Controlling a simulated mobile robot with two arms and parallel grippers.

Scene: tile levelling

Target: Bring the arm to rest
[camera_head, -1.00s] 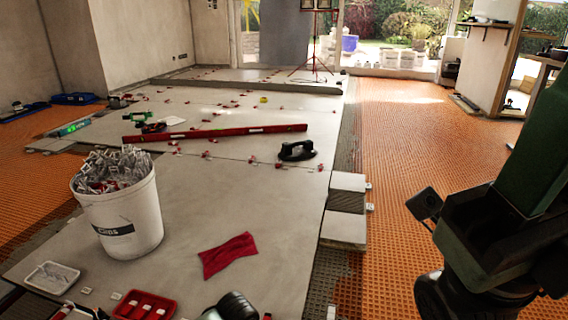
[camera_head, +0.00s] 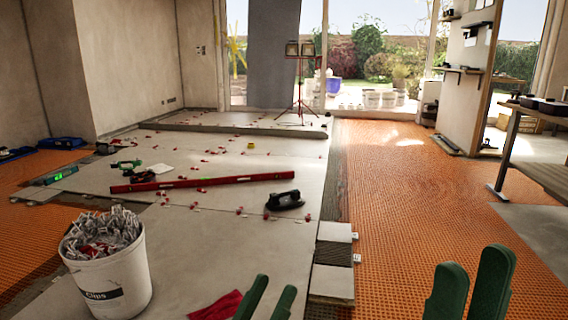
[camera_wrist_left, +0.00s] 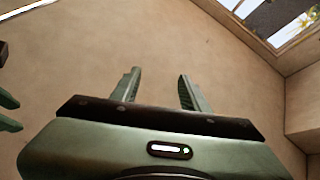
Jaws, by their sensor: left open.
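My left gripper (camera_head: 268,298) shows at the bottom middle of the head view as two green fingers pointing up, with a gap between them. In the left wrist view my left gripper (camera_wrist_left: 158,88) is open and empty, with a bare plain surface behind it. My right gripper (camera_head: 472,280) stands at the bottom right of the head view, its two green fingers apart with nothing between them. At the left edge of the left wrist view, green finger-like tips are partly in view. The rest of both arms is hidden below the head view.
A white bucket of clips (camera_head: 108,282) stands on the grey tiles at front left. A red cloth (camera_head: 216,307) lies near my left gripper. A red level (camera_head: 200,183) and a black suction handle (camera_head: 285,200) lie farther back. Orange matting (camera_head: 420,215) is clear at right.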

